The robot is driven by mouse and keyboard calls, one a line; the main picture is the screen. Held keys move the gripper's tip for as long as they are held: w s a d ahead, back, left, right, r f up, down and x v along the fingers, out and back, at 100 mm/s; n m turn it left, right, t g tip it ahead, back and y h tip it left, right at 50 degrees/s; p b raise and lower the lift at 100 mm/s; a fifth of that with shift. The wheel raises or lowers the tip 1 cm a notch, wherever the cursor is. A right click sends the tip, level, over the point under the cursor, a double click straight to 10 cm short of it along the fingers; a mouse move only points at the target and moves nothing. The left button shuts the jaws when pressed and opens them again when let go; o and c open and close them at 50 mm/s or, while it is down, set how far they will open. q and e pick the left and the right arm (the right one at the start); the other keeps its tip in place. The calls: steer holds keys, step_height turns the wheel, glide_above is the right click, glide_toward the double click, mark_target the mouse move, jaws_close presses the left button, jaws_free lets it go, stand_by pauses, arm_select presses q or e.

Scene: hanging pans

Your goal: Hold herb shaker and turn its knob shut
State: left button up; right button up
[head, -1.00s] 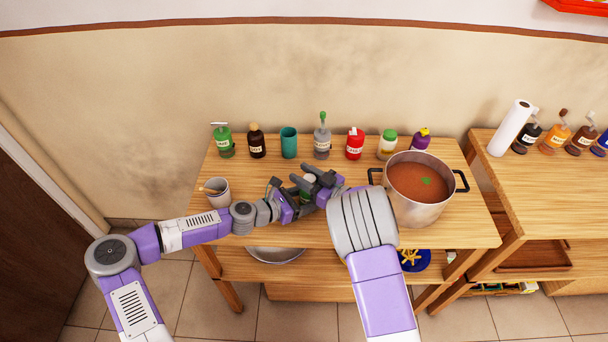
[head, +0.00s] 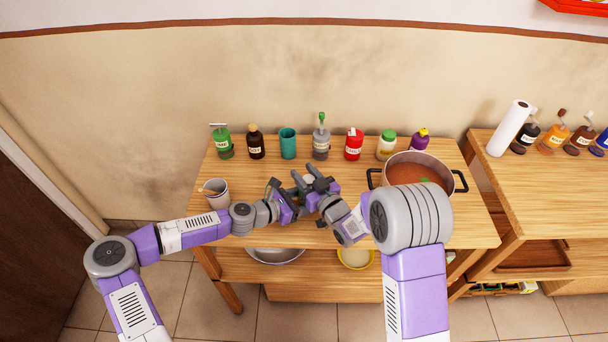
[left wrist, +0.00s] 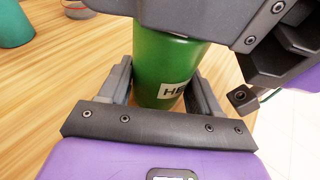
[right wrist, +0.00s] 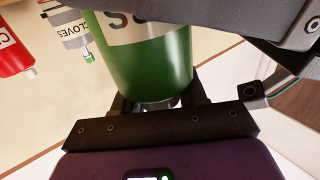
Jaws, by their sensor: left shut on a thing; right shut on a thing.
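The herb shaker is a green cylinder with a white label reading "HE…"; it shows in the left wrist view (left wrist: 168,62) and the right wrist view (right wrist: 148,65). In the head view the grippers mostly hide it. My left gripper (head: 290,190) is shut on its body, one finger on each side. My right gripper (head: 318,186) is shut at the shaker's other end, where a narrower silvery part (right wrist: 160,104) shows between its fingers. That is probably the knob; the fingers hide most of it, and its setting cannot be told.
Several bottles, including a red one (head: 353,146) and a green one (head: 223,143), line the back of the wooden table (head: 255,178). A pot of soup (head: 410,175) stands right, partly behind my right arm. A cup (head: 215,194) stands left.

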steer(key=m+t+h, duration=0.1)
steer(key=h, duration=0.1)
steer(key=m+t+h, duration=0.1)
steer(key=m+h, duration=0.2)
steer(key=h, duration=0.1)
steer(key=shift+w+d+m+t+h, duration=0.15)
steer(key=shift+d+m+t+h, duration=0.15)
steer(key=shift+t, duration=0.1)
steer(key=shift+h, duration=0.3)
steer(key=o, duration=1)
steer(key=s, duration=0.4)
steer(key=s+d, duration=0.1)
steer(key=s, duration=0.7)
steer(key=shift+d, duration=0.35)
arm_select(q)
steer(key=o, duration=1.1)
steer(key=shift+o, duration=0.2)
